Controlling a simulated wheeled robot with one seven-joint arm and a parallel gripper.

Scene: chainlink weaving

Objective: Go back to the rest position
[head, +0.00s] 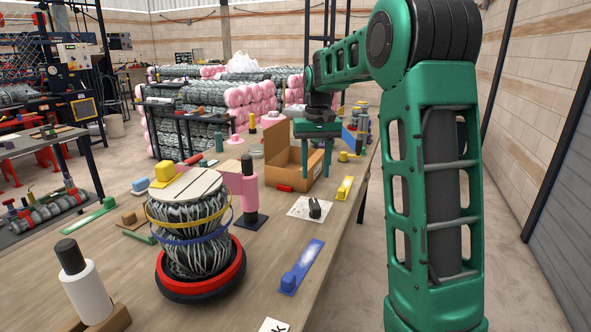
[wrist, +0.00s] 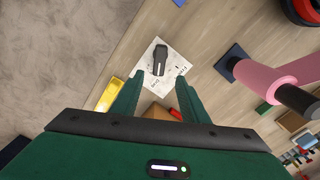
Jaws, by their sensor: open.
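My gripper (head: 316,170) hangs pointing down over the workbench (head: 225,312), in front of the open cardboard box (head: 281,155). Its two green fingers are apart with nothing between them. In the wrist view my gripper (wrist: 157,88) is also open and empty. Beyond its fingertips a small dark tool (wrist: 159,60) lies on a white printed sheet (wrist: 152,85). The tool (head: 314,208) and sheet (head: 299,209) also show in the head view, on the bench nearer than the gripper. They appear apart from the fingers.
A strapped wire bundle (head: 190,255) stands on a red and black ring (head: 205,287) at the left. A pink roll (head: 249,190) stands upright beside it. A blue tool (head: 302,267) and a yellow one (head: 345,188) lie near the bench's right edge. Bare floor lies beyond that edge.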

